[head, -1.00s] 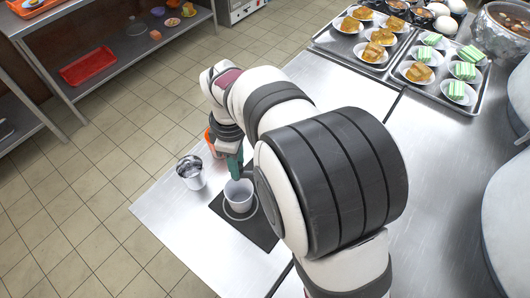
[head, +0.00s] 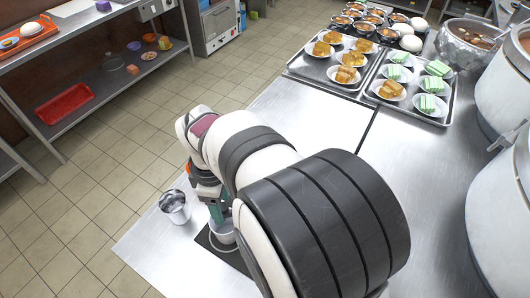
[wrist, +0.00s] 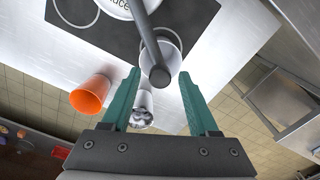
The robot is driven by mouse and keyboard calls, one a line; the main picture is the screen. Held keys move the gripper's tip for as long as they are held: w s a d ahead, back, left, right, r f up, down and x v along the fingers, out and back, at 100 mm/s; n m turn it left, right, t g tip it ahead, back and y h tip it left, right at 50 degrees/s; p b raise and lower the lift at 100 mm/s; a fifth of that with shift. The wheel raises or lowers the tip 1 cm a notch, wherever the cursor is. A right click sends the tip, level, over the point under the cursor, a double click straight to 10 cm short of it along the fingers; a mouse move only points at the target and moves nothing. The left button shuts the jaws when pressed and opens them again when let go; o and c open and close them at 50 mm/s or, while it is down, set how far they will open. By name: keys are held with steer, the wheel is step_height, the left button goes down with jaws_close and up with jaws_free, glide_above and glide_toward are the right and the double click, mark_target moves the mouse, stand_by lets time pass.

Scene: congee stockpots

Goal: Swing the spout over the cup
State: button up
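My gripper (wrist: 159,73) is open, its two green fingers apart in the wrist view. A dark grey bar (wrist: 150,45), perhaps the spout or a handle, runs from the top edge and ends between the fingertips in the picture; I cannot tell the depth gap. A pale grey cup-like vessel (wrist: 172,48) shows partly behind the bar. A white round lettered thing (wrist: 115,8) is cut off at the top. In the head view a pale vessel (head: 222,233) sits on a dark plate beneath my gripper (head: 216,208). My arm hides much of this area.
A metal cup (head: 174,207) stands left of the plate; it also shows in the wrist view (wrist: 143,108). An orange cup (wrist: 91,96) is nearby. Food trays (head: 335,68) lie at the back; large pots (head: 503,85) stand right. The steel counter (head: 285,112) is clear between.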

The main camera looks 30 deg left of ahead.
steer(key=shift+r, duration=3.55)
steer(key=w+d+r+m+y, duration=0.1)
steer(key=d+r+m, duration=0.1)
steer(key=d+m, duration=0.85)
steer(key=d+r+m, duration=0.2)
steer(key=d+m, duration=0.5)
steer(key=d, duration=0.7)
steer(key=s+d+f+m, duration=0.3)
steer(key=s+d+m, duration=0.4)
steer(key=m, duration=0.4)
steer(key=shift+s+d+f+y, duration=0.25)
steer(key=shift+s+d+y, duration=0.15)
steer(key=shift+s, duration=0.15)
